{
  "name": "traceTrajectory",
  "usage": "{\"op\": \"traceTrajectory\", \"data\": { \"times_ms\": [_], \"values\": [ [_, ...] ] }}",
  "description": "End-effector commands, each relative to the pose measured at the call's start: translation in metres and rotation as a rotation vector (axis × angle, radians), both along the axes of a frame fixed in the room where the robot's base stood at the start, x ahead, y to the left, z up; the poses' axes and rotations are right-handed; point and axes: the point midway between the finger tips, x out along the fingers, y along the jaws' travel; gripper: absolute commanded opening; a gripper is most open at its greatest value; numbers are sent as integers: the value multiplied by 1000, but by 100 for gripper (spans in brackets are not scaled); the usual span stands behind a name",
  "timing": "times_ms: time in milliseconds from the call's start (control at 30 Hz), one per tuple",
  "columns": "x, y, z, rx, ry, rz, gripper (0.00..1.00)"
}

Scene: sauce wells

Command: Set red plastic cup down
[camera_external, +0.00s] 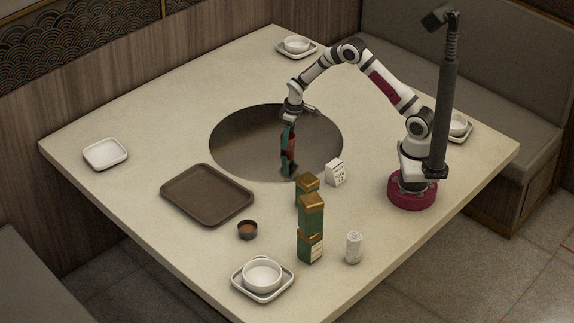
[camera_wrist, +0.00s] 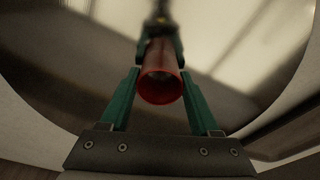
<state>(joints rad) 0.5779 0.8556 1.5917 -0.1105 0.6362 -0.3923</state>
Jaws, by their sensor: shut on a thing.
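My gripper (camera_external: 287,152) points down over the front part of the round dark metal plate (camera_external: 235,142) set in the table. Its green fingers are shut on the red plastic cup (camera_wrist: 162,84). In the wrist view the cup's round rim faces the camera, between the two fingers, and its far end is blurred. In the external view only a narrow part of the cup (camera_external: 292,147) shows beside the fingers. I cannot tell whether the cup's lower end touches the surface.
White dishes (camera_external: 262,293) sit near the table's edges. The table's left side is mostly clear.

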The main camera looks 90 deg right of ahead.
Motion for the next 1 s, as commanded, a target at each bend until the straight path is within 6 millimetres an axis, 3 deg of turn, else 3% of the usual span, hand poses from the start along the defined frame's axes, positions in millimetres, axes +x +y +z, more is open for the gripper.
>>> {"op": "traceTrajectory", "data": {
  "times_ms": [33,167,467,567,833,1000],
  "values": [
    [0,0,0,0,0,0,68],
    [0,0,0,0,0,0,92],
    [0,0,2,0,-1,0,93],
    [-1,0,17,-2,-3,0,93],
    [-11,4,92,-3,-4,0,93],
    [-16,6,118,0,-1,-1,93]
  ]
}}
